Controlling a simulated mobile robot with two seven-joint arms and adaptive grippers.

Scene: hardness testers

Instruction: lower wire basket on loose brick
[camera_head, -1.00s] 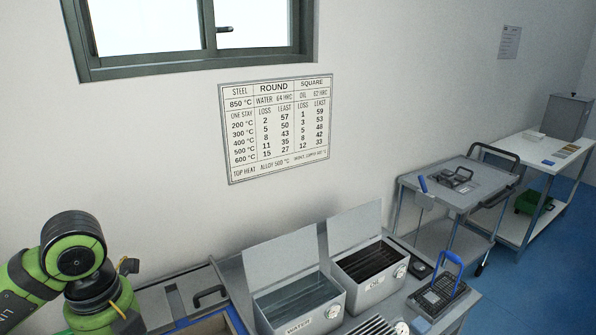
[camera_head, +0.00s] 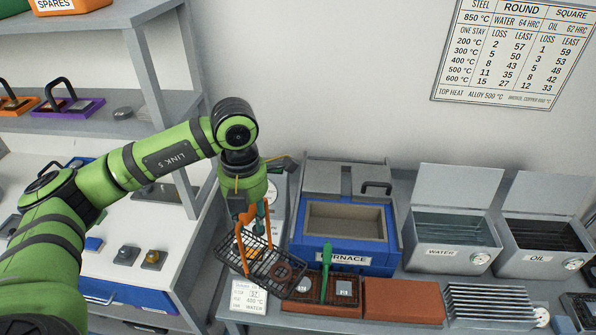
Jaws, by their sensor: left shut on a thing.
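My left gripper (camera_head: 247,212) is shut on the orange handle of a black wire basket (camera_head: 262,262). The basket looks tilted, and a dark round piece shows in it. It hangs at the front left of the furnace, near a small placard. A plain red-brown brick (camera_head: 402,300) lies bare at the front of the bench, to the right of the basket. Between them, a second basket with a green handle (camera_head: 326,262) sits on a similar red-brown surface and holds small grey pieces. Whether the held basket touches anything below it cannot be told.
The blue furnace (camera_head: 347,243) stands open-topped behind the bricks. Water (camera_head: 452,257) and oil (camera_head: 540,258) tanks with raised lids stand to its right. A finned grey rack (camera_head: 492,303) lies right of the bare brick. A placard (camera_head: 248,297) stands at the front left.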

